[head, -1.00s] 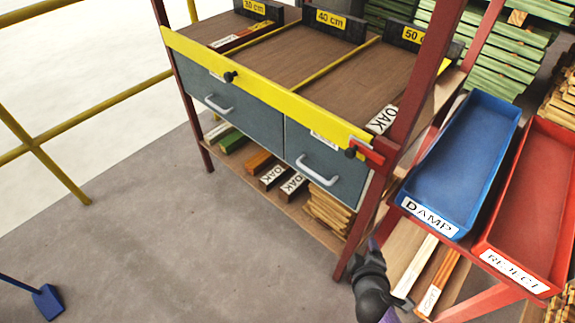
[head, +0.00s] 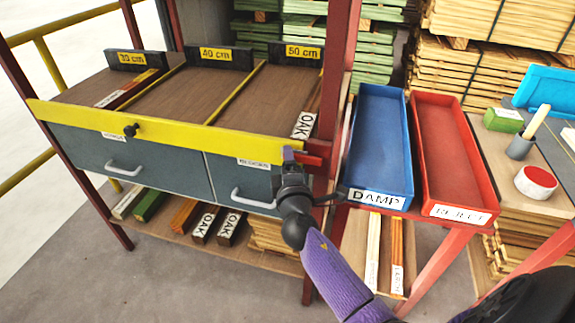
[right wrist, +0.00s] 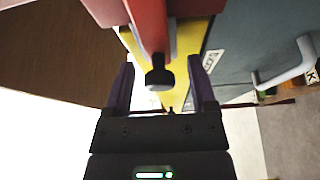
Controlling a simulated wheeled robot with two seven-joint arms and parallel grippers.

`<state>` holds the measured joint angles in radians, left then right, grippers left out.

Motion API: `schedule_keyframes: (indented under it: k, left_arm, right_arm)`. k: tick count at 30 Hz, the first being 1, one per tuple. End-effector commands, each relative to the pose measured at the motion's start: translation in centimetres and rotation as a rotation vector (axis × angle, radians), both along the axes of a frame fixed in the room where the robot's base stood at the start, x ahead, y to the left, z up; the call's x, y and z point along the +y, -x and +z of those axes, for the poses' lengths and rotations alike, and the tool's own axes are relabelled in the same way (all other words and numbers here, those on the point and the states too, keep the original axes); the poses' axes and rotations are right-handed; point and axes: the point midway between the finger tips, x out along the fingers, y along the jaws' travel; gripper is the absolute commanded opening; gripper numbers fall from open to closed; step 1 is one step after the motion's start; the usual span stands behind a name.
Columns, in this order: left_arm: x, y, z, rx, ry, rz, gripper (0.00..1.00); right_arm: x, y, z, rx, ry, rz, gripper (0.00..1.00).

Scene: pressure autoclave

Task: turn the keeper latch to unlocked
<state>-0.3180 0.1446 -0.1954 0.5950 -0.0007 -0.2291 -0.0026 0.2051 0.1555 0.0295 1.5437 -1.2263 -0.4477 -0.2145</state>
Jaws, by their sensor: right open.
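The keeper latch (head: 310,158) is a red piece at the right end of the yellow bar (head: 190,126), beside the red post. In the head view my right gripper partly covers it, and its knob is hidden. In the right wrist view the red latch (right wrist: 149,25) points down the picture, with its black knob (right wrist: 158,78) at its end. My right gripper (head: 290,154) is open in front of the latch. In the right wrist view its fingers (right wrist: 161,72) stand on either side of the knob, with gaps visible. My left gripper is out of view.
Below the yellow bar are two grey drawers with a pale handle (head: 250,201). A blue DAMP tray (head: 381,130) and a red REJECT tray (head: 462,150) stand close right of the post.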

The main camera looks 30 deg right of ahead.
Motion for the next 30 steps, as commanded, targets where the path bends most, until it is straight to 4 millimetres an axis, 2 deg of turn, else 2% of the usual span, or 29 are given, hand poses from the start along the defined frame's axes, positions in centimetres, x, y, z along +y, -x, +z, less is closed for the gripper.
schedule_keyframes:
  k: [4,5,12,15,30]
  left_arm:
    - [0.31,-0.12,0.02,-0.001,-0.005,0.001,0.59]
    - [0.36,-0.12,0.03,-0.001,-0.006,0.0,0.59]
    - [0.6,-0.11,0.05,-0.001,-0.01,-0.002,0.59]
    - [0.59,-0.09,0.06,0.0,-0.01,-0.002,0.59]
    - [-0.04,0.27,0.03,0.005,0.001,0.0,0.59]
  right_arm:
    - [0.02,0.01,0.01,0.0,0.0,0.0,0.73]
    - [0.02,0.01,0.01,0.0,-0.001,0.001,0.68]
    - [0.04,0.02,0.0,0.0,-0.001,0.001,0.18]
    - [0.05,0.03,0.0,0.0,-0.001,0.001,0.0]
    - [0.08,0.04,-0.03,0.0,-0.001,0.001,0.0]
